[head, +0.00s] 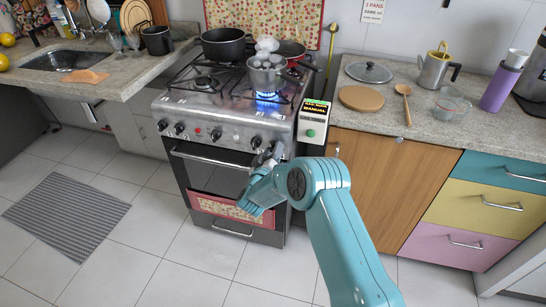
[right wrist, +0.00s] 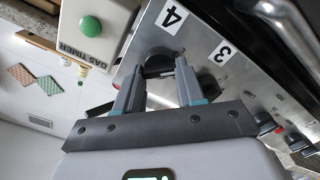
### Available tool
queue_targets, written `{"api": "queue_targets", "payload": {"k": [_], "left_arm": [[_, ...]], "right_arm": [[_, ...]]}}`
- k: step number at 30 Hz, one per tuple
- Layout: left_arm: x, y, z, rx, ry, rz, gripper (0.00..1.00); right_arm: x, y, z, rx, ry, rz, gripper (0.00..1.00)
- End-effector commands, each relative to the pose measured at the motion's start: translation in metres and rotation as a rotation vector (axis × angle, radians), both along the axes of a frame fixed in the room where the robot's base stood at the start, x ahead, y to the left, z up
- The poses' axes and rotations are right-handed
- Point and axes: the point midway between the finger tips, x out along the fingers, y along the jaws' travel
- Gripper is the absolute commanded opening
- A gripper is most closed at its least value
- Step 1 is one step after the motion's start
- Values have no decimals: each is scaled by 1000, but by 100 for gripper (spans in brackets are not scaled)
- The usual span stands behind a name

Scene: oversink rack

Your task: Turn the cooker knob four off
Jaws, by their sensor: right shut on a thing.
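The steel cooker (head: 225,115) stands left of centre in the head view, with a row of black knobs on its front panel. A blue flame (head: 267,97) burns under a steel pot (head: 265,75) at the front right. My right gripper (head: 272,155) is at the panel's right end and covers the knob there. In the right wrist view the black knob four (right wrist: 157,62) sits beside the label "4", between the two fingers of my right gripper (right wrist: 158,75), which is shut on it. Its pointer direction is hard to tell. My left gripper does not show.
A gas timer box (head: 313,118) with a green button stands right beside the cooker; it is close to the gripper in the right wrist view (right wrist: 95,30). A black pan (head: 223,43) sits on the back left. A patterned towel (head: 228,207) hangs on the oven door.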

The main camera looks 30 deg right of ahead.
Motion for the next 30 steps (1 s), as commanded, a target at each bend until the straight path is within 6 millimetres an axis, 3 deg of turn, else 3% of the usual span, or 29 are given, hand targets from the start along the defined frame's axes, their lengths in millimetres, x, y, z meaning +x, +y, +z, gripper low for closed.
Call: {"api": "queue_targets", "payload": {"k": [1,30], "left_arm": [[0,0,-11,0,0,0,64],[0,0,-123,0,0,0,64]], "right_arm": [[0,0,-5,28,-36,1,8],[-3,-2,-4,628,-739,2,8]]}}
